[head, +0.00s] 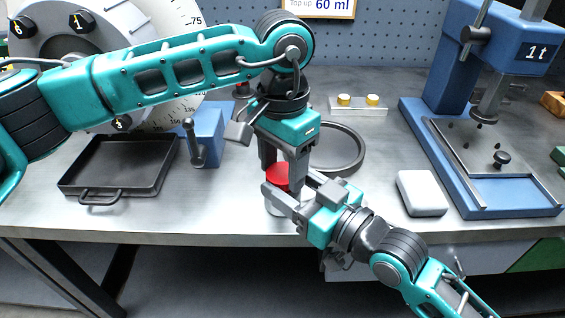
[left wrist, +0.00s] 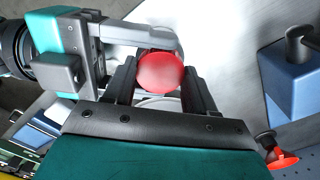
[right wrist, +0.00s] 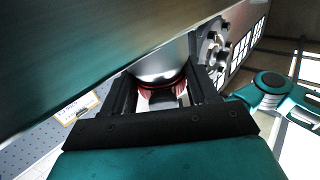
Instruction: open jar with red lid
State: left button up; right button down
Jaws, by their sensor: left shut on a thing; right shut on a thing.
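The jar (head: 272,208) stands upright near the front edge of the bench, mostly hidden by my grippers. Its red lid (head: 278,176) is on top and also shows in the left wrist view (left wrist: 160,72). My left gripper (head: 283,176) comes from above, its fingers shut on the red lid from both sides. My right gripper (head: 284,192) reaches in from the right, low and level, its fingers shut around the jar's body just below the lid. In the right wrist view the jar (right wrist: 158,76) sits between the right fingers, with a red rim showing.
A black tray (head: 120,165) and a blue block with a lever (head: 205,140) lie left. A dark ring (head: 345,150) lies behind the grippers. A white block (head: 421,193) and a blue press (head: 480,150) stand right.

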pick_arm(q)
jog(key=shift+c, duration=0.5)
jog(key=shift+n, duration=1.7)
jog(key=o, duration=1.2)
jog(key=shift+c, duration=0.2)
jog(key=shift+r, duration=0.1)
jog(key=shift+r, duration=2.35)
jog(key=shift+c, duration=0.4)
notch_tip(320, 180, up, 3)
jog(key=m, duration=0.3)
jog(key=shift+f, duration=3.95)
